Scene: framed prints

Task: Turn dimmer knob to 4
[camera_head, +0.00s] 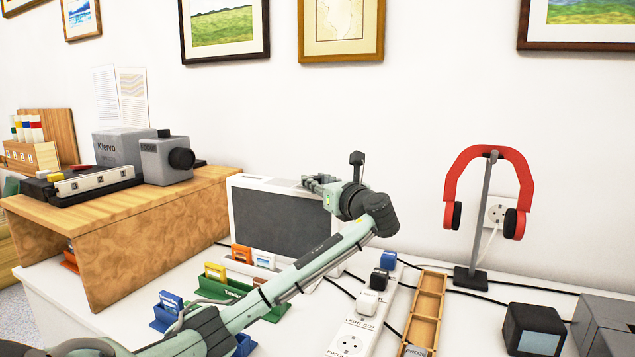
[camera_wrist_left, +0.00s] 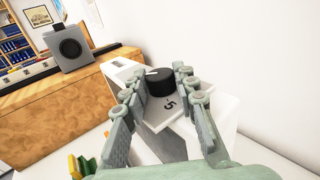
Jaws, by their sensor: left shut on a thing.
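The dimmer knob (camera_wrist_left: 159,84) is a short black cylinder on the top of a white box with a dark front panel (camera_head: 290,232). In the left wrist view a small light mark shows on the knob's top, toward its far left side. A tilted digit that looks like 5 is printed on the near side of the knob; other digits are hidden or too small to read. My left gripper (camera_head: 318,183) is above the box top, its fingers shut on the knob from both sides. In the head view the knob is hidden. My right gripper is out of view.
A wooden riser (camera_head: 150,230) with a grey projector (camera_head: 166,158) stands left of the box. A power strip (camera_head: 365,315), a wooden tray (camera_head: 427,310) and red headphones on a stand (camera_head: 487,200) are to the right. Colored card holders (camera_head: 225,285) lie in front.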

